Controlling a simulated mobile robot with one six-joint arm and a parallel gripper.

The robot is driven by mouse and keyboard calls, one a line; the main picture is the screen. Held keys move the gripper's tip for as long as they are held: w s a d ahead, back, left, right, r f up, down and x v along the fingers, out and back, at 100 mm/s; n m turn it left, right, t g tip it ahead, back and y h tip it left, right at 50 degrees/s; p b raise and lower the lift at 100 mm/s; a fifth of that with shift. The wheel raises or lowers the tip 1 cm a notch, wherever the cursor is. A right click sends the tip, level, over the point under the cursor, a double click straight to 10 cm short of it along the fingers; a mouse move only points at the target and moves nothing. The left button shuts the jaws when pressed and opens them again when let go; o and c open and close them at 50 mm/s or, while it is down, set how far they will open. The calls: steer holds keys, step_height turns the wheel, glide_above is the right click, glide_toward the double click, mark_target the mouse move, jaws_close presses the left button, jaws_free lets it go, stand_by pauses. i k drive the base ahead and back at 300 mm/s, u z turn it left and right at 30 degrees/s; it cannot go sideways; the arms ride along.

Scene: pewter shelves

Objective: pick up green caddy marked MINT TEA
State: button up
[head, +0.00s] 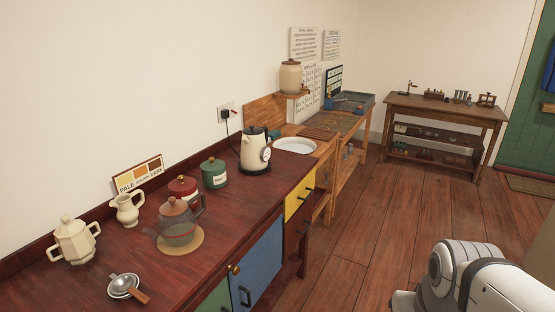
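A green caddy (214,174) with a lid and a small light label stands upright on the dark red-brown counter (115,277). The label is too small to read. It stands just right of a red caddy (184,189) of similar shape and left of the kettle. A glass teapot (181,222) stands in front of the red caddy, nearer to me. Part of a white and grey arm of mine shows at the lower right, over the floor and away from the counter. My gripper cannot be made out.
A black and cream kettle (255,152) stands right of the caddies, its cord running to a wall socket (228,112). A cream jug (127,208), a cream sugar pot (75,241) and a strainer (125,285) are on the left. The wooden floor (390,225) right of the counter is clear.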

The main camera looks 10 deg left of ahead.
mark_target(212, 180)
steer(key=u, duration=0.15)
steer(key=i, duration=1.65)
steer(key=u, duration=0.6)
steer(key=k, duration=0.75)
steer(key=u, duration=0.15)
steer(key=i, duration=0.9)
steer(key=z, duration=0.1)
